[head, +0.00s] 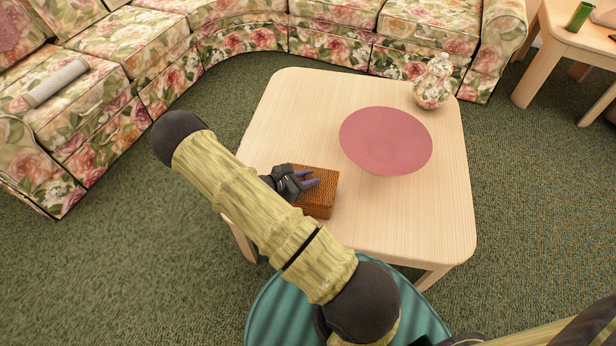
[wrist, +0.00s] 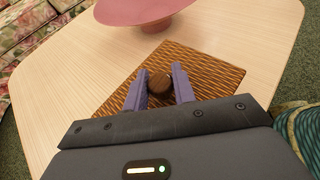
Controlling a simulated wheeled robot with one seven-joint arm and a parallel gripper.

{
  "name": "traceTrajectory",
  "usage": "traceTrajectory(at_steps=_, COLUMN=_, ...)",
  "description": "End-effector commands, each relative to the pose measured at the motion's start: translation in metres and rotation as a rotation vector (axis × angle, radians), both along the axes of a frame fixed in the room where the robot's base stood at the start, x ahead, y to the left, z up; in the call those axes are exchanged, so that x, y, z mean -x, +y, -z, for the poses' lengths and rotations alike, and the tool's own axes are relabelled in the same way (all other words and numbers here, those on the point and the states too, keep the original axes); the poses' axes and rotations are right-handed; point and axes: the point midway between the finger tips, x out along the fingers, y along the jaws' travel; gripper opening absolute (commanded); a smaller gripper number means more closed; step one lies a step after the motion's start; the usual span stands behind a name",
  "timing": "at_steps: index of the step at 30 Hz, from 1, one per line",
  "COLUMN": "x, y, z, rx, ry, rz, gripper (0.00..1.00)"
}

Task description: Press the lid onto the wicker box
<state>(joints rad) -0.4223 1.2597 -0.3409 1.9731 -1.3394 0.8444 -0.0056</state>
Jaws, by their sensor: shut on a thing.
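The wicker box (head: 322,198) stands on the pale wooden table near its left front edge. Its woven brown lid (wrist: 200,70) fills the middle of the wrist view, with a dark round knob (wrist: 160,82) on top. My gripper (head: 312,180) is over the box, and its two purple fingers (wrist: 159,86) stand on either side of the knob, shut on it. The lid lies over the box top in the head view; whether it is fully seated I cannot tell. My gripper hides part of the box's left side and the near part of the lid.
A pink round raised dish (head: 386,140) stands right of the box on the table (head: 420,215). A floral vase (head: 433,88) is at the far right corner. A floral sofa (head: 330,30) curves behind. The table's right front is clear.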

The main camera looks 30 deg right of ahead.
Motion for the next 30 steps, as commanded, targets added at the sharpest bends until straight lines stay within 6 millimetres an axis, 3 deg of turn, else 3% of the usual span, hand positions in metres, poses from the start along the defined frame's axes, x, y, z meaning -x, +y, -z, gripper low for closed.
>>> traceTrajectory(at_steps=29, x=-0.0004, y=-0.0001, z=0.0016, rx=0.001, ry=0.000, rz=-0.001, gripper=0.00)
traceTrajectory(at_steps=30, x=-0.0004, y=-0.0001, z=0.0016, rx=0.001, ry=0.000, rz=-0.001, gripper=0.28)
